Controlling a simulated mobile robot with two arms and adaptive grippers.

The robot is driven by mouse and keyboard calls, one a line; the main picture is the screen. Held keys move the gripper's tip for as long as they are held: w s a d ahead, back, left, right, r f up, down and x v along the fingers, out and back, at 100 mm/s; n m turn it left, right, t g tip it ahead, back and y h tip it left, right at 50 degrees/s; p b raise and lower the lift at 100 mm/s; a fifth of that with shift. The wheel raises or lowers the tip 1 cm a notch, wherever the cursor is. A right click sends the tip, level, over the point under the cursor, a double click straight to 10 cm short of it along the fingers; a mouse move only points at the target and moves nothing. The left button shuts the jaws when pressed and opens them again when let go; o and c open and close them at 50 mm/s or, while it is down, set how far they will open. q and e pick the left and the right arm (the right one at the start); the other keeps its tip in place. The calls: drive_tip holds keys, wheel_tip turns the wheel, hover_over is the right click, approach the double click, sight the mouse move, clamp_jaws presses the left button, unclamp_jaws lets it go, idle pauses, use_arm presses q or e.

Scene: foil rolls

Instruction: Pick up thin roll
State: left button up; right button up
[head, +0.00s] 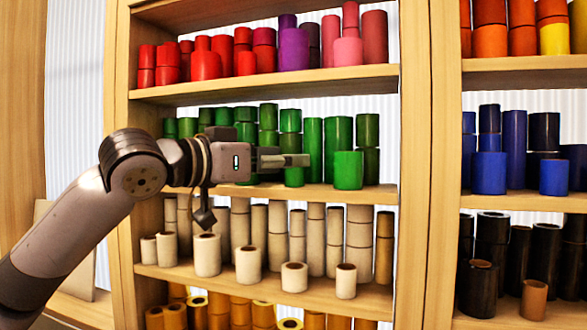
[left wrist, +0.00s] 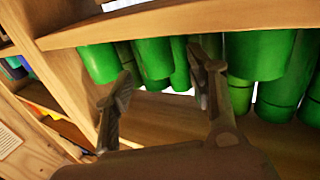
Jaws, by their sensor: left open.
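My left gripper (head: 290,160) reaches in from the left at the height of the green shelf, its fingers pointing right in front of the green rolls. In the left wrist view, which is upside down, the gripper (left wrist: 160,85) is open, with its two fingers apart and nothing held. A narrow green roll (left wrist: 181,65) shows between the fingers, near the right finger, beyond the fingertips. In the head view, a slim tall green roll (head: 313,140) stands just right of the fingertips. Which roll is the thin one meant is unclear.
A short wide green roll (head: 348,170) stands at the front of the green shelf (head: 325,198). Red rolls (head: 205,66) stand above and cream rolls (head: 207,255) below. A wooden upright (head: 430,165) separates blue rolls (head: 489,172) on the right.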

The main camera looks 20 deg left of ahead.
use_arm(q)
drive_tip(key=shift+x, duration=1.1)
drive_tip(key=shift+s+a, duration=0.2)
drive_tip(key=shift+s, duration=0.1)
drive_tip(key=shift+c, duration=1.2)
drive_tip(key=shift+w+d+f, duration=0.1)
drive_tip(key=shift+w, duration=0.05)
drive_tip(key=c, duration=0.5)
drive_tip(key=shift+c, duration=1.1)
